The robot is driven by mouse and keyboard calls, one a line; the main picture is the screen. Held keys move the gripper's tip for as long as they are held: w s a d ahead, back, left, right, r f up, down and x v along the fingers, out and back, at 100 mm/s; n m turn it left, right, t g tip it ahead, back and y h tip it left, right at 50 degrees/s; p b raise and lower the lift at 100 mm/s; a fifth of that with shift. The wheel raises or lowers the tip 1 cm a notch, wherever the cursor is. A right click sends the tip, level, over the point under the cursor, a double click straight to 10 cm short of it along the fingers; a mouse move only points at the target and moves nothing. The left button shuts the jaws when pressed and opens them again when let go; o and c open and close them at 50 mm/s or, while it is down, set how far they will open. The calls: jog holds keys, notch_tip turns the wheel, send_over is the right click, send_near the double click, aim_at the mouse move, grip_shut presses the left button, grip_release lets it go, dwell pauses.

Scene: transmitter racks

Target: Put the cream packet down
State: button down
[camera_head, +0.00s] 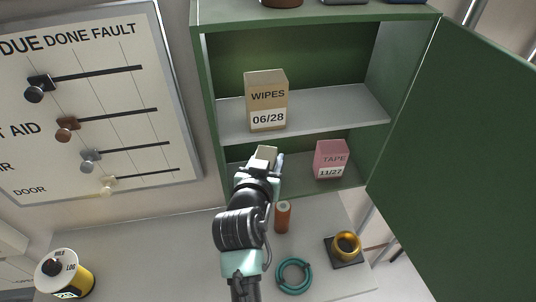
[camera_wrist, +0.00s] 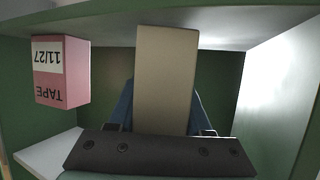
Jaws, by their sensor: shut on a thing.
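The cream packet (camera_head: 266,153) is in my gripper (camera_head: 265,168), at the lower compartment of the green cabinet (camera_head: 207,110). In the wrist view, which is upside down, the packet (camera_wrist: 166,80) stands between the two blue fingers of my gripper (camera_wrist: 163,112). Its end is close to the bottom board (camera_wrist: 230,22); I cannot tell whether it touches. The packet's label is not visible. A pink TAPE 11/27 box (camera_head: 331,159) stands on the same bottom level, right of the packet, with a gap between them. It also shows in the wrist view (camera_wrist: 60,72).
A WIPES 06/28 box (camera_head: 266,100) stands on the middle shelf (camera_head: 340,112) above. The cabinet door (camera_head: 460,160) is swung open at right.

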jog(key=shift+f, duration=0.15)
jog(key=shift+c, duration=1.7)
grip_release()
jog(key=shift+r, duration=0.25)
jog(key=shift+s, duration=0.25)
jog(key=b+v, duration=0.3)
jog(key=v, duration=0.8)
jog(key=shift+s+r, duration=0.15)
jog(key=shift+s, duration=0.1)
jog(key=shift+a, duration=0.1)
